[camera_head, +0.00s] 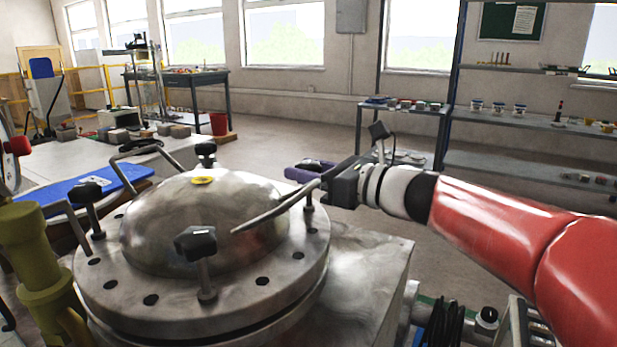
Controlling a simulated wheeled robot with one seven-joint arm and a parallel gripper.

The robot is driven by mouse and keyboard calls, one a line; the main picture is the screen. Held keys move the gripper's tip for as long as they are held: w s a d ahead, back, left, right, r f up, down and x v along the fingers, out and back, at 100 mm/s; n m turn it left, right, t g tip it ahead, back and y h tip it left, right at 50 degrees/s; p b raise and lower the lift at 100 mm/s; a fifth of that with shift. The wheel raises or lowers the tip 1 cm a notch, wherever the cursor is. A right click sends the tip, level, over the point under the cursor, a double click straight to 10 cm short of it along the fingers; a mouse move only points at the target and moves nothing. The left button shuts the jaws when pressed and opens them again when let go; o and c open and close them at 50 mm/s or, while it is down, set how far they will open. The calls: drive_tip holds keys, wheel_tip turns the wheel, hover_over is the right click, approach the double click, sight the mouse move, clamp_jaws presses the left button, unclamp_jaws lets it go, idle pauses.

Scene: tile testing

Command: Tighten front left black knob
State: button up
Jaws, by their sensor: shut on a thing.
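A round metal lid (203,225) with a domed top fills the left foreground. Black knobs on upright stems stand around its rim: one at the front (195,243), one at the left (88,194), one at the back (205,149) and one at the right (316,163). My gripper (304,171), with purple fingers, is at the right knob and shut on it; its fingers partly hide that knob. The front and left knobs stand clear of my gripper. Which one counts as front left, I cannot tell for sure.
An olive-yellow post (28,250) stands close at the left. A blue board (75,190) lies behind the lid. Shelves stand at the back right.

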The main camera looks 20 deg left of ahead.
drive_tip(key=shift+m+t, duration=0.5)
drive_tip(key=shift+t, duration=0.2)
drive_tip(key=o, duration=0.9)
drive_tip(key=shift+o, duration=0.2)
drive_tip(key=v, duration=0.8)
drive_tip(key=shift+b, duration=0.4)
drive_tip(key=shift+w+r, duration=0.1)
